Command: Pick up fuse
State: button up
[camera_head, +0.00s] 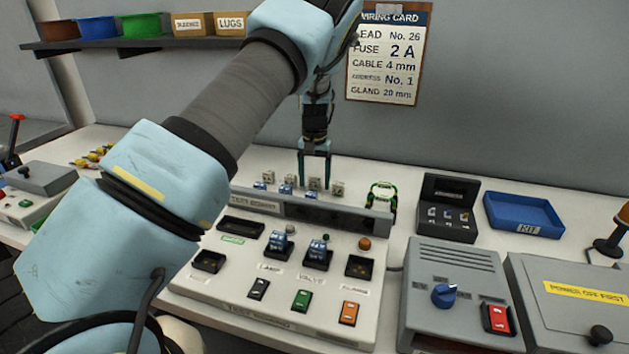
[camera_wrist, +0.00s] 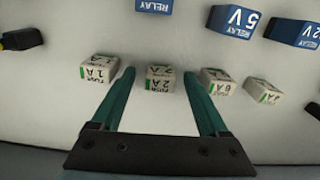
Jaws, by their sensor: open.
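The 2 A fuse (camera_wrist: 160,77) is a small cream block with a green stripe and upside-down lettering in the wrist view. It stands on the pale table between the two teal fingers of my gripper (camera_wrist: 159,74), with a gap on each side. In the head view my gripper (camera_head: 314,170) points down, open and empty, behind the console, over the row of fuses (camera_head: 315,184). In the wrist view a 1 A fuse (camera_wrist: 98,70) is to the left. A 6 A fuse (camera_wrist: 216,80) and another fuse (camera_wrist: 263,90) are to the right.
Blue relays (camera_wrist: 233,20) stand close to the fuse row. The control console (camera_head: 240,270) is in front, with a green-handled tool (camera_head: 381,195) at its right. A wiring card (camera_head: 388,55) on the wall reads fuse 2 A. A blue kit tray (camera_head: 523,212) is at the right.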

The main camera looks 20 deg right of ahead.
grip_shut()
dwell(0.7)
